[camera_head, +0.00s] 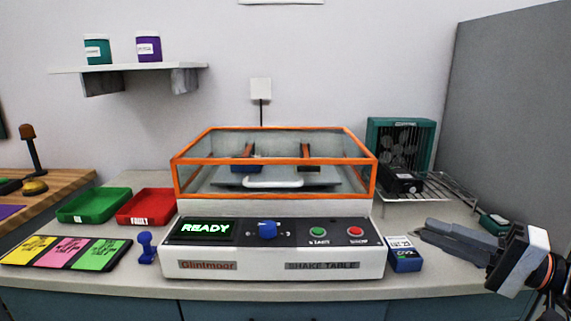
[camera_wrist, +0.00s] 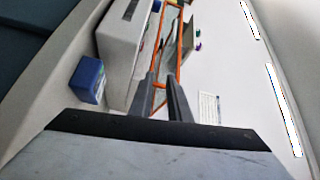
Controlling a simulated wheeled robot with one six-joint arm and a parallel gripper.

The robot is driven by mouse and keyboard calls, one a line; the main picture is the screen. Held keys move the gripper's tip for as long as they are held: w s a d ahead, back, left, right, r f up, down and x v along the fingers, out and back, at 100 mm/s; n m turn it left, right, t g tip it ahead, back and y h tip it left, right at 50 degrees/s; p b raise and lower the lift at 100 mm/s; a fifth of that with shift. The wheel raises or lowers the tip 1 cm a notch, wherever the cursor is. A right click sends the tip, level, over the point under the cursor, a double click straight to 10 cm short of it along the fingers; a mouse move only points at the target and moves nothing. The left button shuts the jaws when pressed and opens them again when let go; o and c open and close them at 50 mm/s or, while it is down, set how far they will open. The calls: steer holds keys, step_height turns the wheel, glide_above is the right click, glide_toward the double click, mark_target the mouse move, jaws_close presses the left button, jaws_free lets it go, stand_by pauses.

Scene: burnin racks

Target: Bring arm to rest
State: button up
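My gripper (camera_head: 424,230) is at the right of the bench, right of the shake table, with its fingers pointing left. In the wrist view my gripper (camera_wrist: 160,76) shows two dark fingers with a narrow gap and nothing held between them. The shake table (camera_head: 272,250) stands in the middle of the bench, its display reading READY. Its orange-framed clear cover (camera_head: 275,162) is down over the platform. A blue box-shaped unit (camera_head: 405,257) stands just right of the shake table, left of my gripper; it also shows in the wrist view (camera_wrist: 87,80).
A teal fan unit (camera_head: 400,140) and a wire rack (camera_head: 440,192) with a dark unit (camera_head: 400,181) stand behind my gripper. A small teal unit (camera_head: 495,222) lies near my wrist. Green (camera_head: 93,205) and red (camera_head: 147,206) trays are at left. A grey partition (camera_head: 510,120) rises at right.

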steer(key=s+a+f+n+g+h, duration=0.1)
steer(key=s+a+f+g+h, duration=0.25)
steer(key=f, duration=0.35)
steer(key=s+a+f+g+h, duration=0.2)
steer(key=s+a+f+g, duration=0.15)
steer(key=a+f, duration=0.2)
steer(key=s+d+f+n+g+h, duration=0.2)
steer(key=s+d+f+h, duration=0.1)
steer(key=f+h, duration=0.25)
steer(key=w+d+n+t+h, duration=0.2)
steer(key=w+d+t+h, duration=0.1)
steer(key=d, duration=0.3)
steer(key=shift+r+h, duration=0.35)
steer(key=shift+h, duration=0.35)
